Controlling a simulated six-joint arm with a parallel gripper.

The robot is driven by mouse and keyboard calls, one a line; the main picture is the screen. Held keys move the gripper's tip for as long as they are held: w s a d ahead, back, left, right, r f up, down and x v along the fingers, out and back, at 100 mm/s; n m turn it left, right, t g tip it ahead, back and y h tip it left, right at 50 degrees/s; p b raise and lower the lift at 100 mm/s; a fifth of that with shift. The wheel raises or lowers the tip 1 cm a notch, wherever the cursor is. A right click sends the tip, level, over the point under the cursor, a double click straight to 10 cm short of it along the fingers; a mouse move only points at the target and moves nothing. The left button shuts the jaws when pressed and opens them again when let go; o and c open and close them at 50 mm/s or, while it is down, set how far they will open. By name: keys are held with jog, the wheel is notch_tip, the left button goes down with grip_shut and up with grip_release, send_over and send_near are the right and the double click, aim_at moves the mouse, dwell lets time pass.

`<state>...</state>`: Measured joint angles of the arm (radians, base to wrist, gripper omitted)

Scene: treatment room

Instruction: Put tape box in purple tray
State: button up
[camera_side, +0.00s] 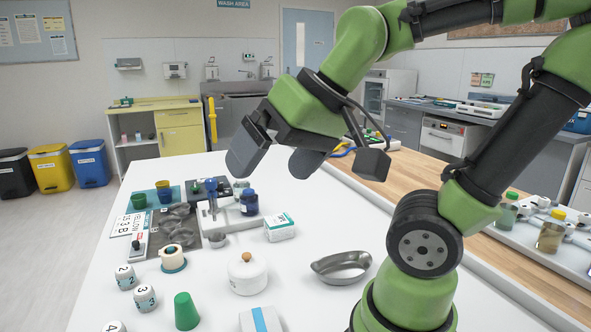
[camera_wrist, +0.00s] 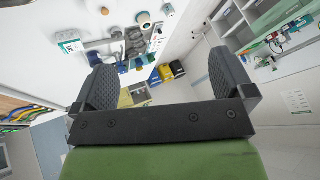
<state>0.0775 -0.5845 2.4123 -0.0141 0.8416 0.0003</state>
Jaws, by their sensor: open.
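A small white and green box (camera_side: 280,227), likely the tape box, lies on the white table right of the middle clutter. It also shows at the upper left of the wrist view (camera_wrist: 69,40). My gripper (camera_side: 278,162) is open and empty, well above the table and tilted, over the far part of it. Its two dark fingers stand wide apart in the wrist view (camera_wrist: 165,82), with nothing between them. I cannot make out a purple tray in either view.
A white lidded pot (camera_side: 247,275), a metal kidney dish (camera_side: 341,267) and a green cup (camera_side: 186,311) stand nearer the camera. A dark blue bottle (camera_side: 249,203) stands left of the box. A cream roll (camera_side: 172,258) and numbered jars are at left.

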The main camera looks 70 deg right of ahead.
jog(key=s, duration=0.1)
jog(key=s+a, duration=0.1)
jog(key=s+a+y, duration=0.1)
jog(key=shift+s+f+n, duration=0.15)
jog(key=shift+f+n, duration=0.05)
jog(key=shift+n, duration=0.2)
jog(key=shift+c, duration=0.8)
jog(key=shift+d, duration=0.1)
